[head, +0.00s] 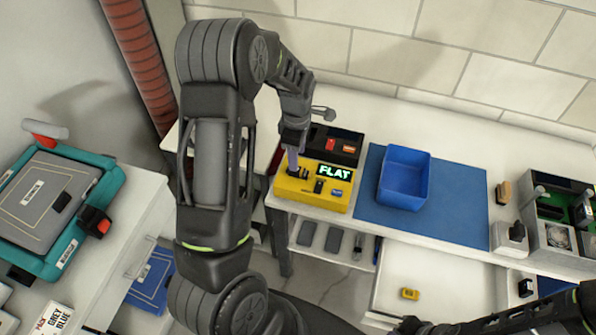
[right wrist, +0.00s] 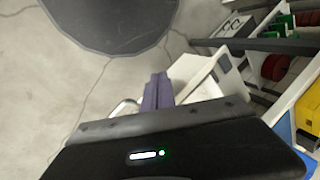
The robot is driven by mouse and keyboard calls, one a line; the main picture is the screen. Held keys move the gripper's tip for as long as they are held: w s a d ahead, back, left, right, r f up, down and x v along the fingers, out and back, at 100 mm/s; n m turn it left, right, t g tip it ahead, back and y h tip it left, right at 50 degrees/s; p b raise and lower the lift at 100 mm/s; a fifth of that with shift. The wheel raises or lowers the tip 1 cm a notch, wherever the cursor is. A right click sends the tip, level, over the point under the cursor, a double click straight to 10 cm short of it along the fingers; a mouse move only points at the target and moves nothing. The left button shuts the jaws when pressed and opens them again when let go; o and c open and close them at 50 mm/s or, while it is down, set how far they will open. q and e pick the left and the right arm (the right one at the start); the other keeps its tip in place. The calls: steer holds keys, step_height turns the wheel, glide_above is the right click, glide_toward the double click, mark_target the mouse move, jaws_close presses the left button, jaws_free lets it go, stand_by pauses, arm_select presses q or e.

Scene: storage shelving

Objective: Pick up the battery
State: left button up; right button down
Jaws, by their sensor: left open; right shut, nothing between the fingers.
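The yellow tester (head: 312,190) stands on the white bench, its green display reading "FLAT". My left gripper (head: 293,160) reaches down over the tester's left part, and its fingertips are at or just above a dark slot area there. It is open, though the fingers look narrow from this angle. I cannot make out a battery clearly; the gripper covers part of the tester where one could sit. A small yellow block (head: 410,294) lies in the open white drawer; I cannot tell if it is a battery. My right gripper (right wrist: 157,92) is shut and empty.
A blue bin (head: 404,178) stands on a blue mat (head: 455,210) right of the tester. A black device (head: 335,145) with a red switch sits behind the tester. A teal-framed case (head: 60,205) is at left. The open drawer (head: 450,290) juts out below the bench.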

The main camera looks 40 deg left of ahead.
arm_select(q)
steer(key=shift+f, duration=0.15)
step_height(320, 180, down, 5)
steer(key=b, duration=0.3)
steer(key=shift+s, duration=0.1)
steer(key=shift+c, duration=0.2)
jaws_close()
stand_by(0.5)
